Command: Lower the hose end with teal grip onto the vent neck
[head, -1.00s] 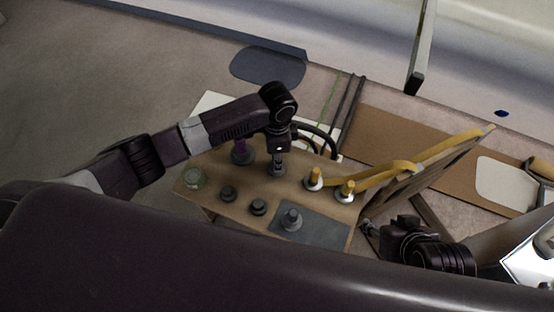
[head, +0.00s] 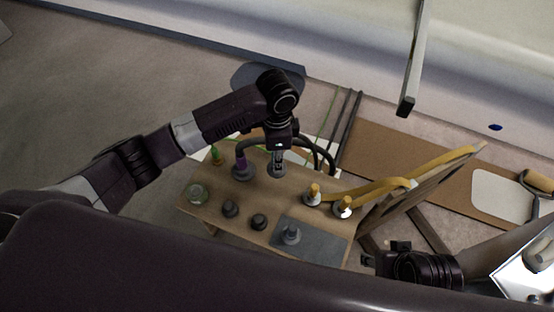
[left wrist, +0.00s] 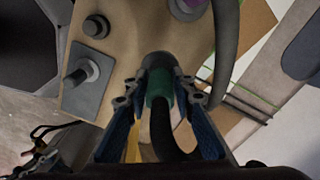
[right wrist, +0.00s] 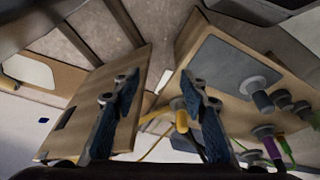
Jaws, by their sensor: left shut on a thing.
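My left gripper (head: 278,157) is shut on the hose end with the teal grip (left wrist: 158,86). Its fingers stand on both sides of the teal grip in the left wrist view, and the dark hose (left wrist: 170,135) bends away from it. A grey round neck (left wrist: 155,59), which I take for the vent neck, shows just beyond the grip. In the head view its grey base (head: 277,172) is under the gripper on the wooden board (head: 205,210). I cannot tell whether hose end and neck touch. My right gripper (right wrist: 160,88) is open and empty, right of the board.
A leaning wooden panel (head: 405,202) is at right.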

